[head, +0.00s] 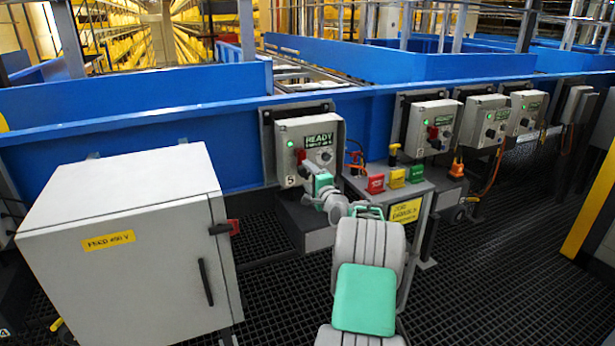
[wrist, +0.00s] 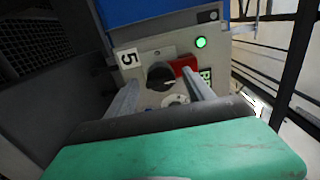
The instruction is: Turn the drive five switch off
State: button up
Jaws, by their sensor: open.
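The drive five switch box (head: 333,129) is a grey box on the blue conveyor side, with a "READY" display and a lit green lamp (head: 291,143). In the wrist view, the "5" label (wrist: 127,58), a black rotary knob (wrist: 160,75), a red part (wrist: 186,65) beside it and the lit green lamp (wrist: 201,43) show on its face. My gripper (head: 318,178) is in front of the box's lower part in the head view. In the wrist view my gripper (wrist: 160,82) is open, its fingers either side of the knob; contact cannot be told.
A small stand right of the arm holds red (head: 375,184), yellow (head: 397,179) and green (head: 415,174) blocks. Similar switch boxes (head: 432,128) line the conveyor further right. A grey cabinet (head: 130,185) stands at left. Dark grating floor is open at lower right.

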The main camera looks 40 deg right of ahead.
jog(key=shift+w+d, duration=0.1)
jog(key=shift+w, duration=0.3)
grip_shut()
dwell(0.4)
